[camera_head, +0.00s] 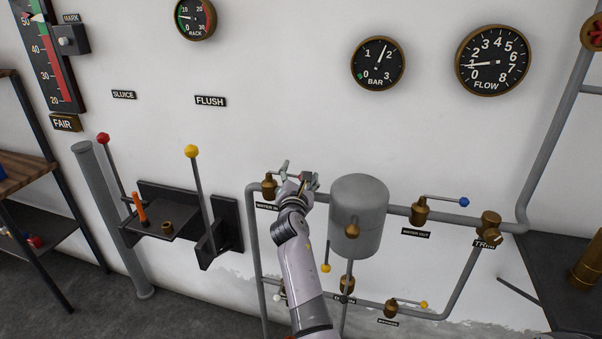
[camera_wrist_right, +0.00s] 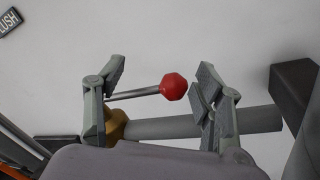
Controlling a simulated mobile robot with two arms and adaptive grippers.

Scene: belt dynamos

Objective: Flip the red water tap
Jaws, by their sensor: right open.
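The red tap has a red knob (camera_wrist_right: 174,86) on a thin metal lever, seen in the right wrist view. Its lever lies roughly level in that picture, and its brass valve (camera_wrist_right: 116,126) is partly behind the left finger. In the head view the brass valve (camera_head: 269,188) sits on the pipe left of the grey tank, and my gripper mostly hides the lever and knob. My right gripper (camera_wrist_right: 160,88) is open, with the knob between its spread fingers and a gap around the knob. It also shows in the head view (camera_head: 300,173). My left gripper is not in view.
A grey tank (camera_head: 358,215) stands right of my gripper. A blue-knobbed tap (camera_head: 464,202) and yellow-knobbed taps (camera_head: 424,305) are on nearby pipes. A yellow-knobbed lever (camera_head: 191,152) and a black bracket (camera_head: 222,232) are to the left. The wall above is clear up to the gauges.

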